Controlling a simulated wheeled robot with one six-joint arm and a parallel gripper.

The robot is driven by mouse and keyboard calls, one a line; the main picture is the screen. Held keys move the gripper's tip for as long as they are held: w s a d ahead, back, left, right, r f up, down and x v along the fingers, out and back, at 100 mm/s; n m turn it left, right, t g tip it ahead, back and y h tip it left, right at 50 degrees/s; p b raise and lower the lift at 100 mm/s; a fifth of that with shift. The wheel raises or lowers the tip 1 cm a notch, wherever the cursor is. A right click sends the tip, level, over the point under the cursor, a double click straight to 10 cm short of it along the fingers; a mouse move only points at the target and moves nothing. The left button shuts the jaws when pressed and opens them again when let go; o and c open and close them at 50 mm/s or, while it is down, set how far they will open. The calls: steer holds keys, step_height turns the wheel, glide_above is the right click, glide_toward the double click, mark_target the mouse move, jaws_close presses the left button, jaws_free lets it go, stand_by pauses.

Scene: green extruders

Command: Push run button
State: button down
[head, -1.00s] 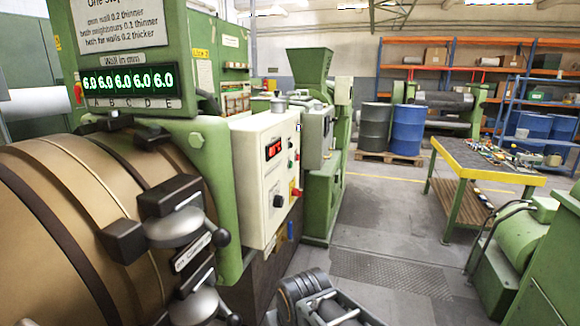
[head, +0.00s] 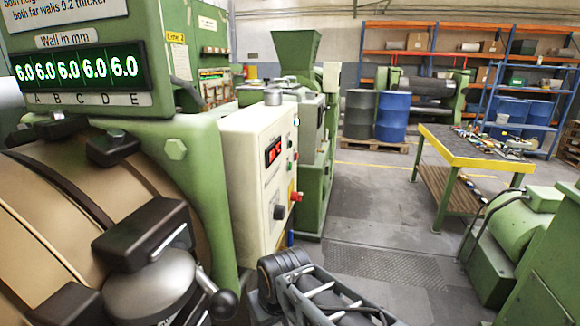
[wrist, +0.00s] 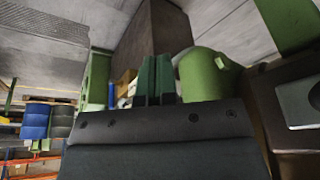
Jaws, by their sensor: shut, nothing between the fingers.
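The cream control panel (head: 252,180) stands on the green machine in the head view, seen at a steep angle. Its front has a red-lit display (head: 273,151), a black knob (head: 279,212) and a red knob with yellow (head: 295,196). Several small buttons sit in a column near its right edge; they are too small to tell which is the run button. My gripper (wrist: 155,80) shows in the wrist view as two dark green fingers side by side, shut and empty. It is outside the head view, and no panel button shows near its tips.
A bronze barrel with dark clamps (head: 140,240) fills the lower left. The grey floor between is clear.

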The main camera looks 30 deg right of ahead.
mark_target(290, 167)
steer(key=w+d+r+t+y+p, duration=0.2)
steer(key=w+d+r, duration=0.2)
steer(key=w+d, duration=0.3)
steer(key=w+d+r+t+y+p, duration=0.1)
steer(key=w+d+r+t+p, duration=0.15)
steer(key=w+d, duration=0.35)
steer(key=w+d+r+n+t+h, duration=0.1)
steer(key=w+d+r+n+t, duration=0.2)
steer(key=d, duration=0.6)
steer(key=w+d+r+n+t+h, duration=0.1)
steer(key=w+d+r+n+t, duration=0.2)
steer(key=d+r, duration=0.4)
steer(key=shift+w+d+h+p, duration=0.3)
steer(key=shift+w+d+p, duration=0.15)
steer(key=shift+d, duration=0.5)
steer(key=shift+t, duration=0.25)
steer(key=w+a+p, duration=0.1)
steer(key=w+a, duration=0.5)
steer(key=shift+a, duration=0.2)
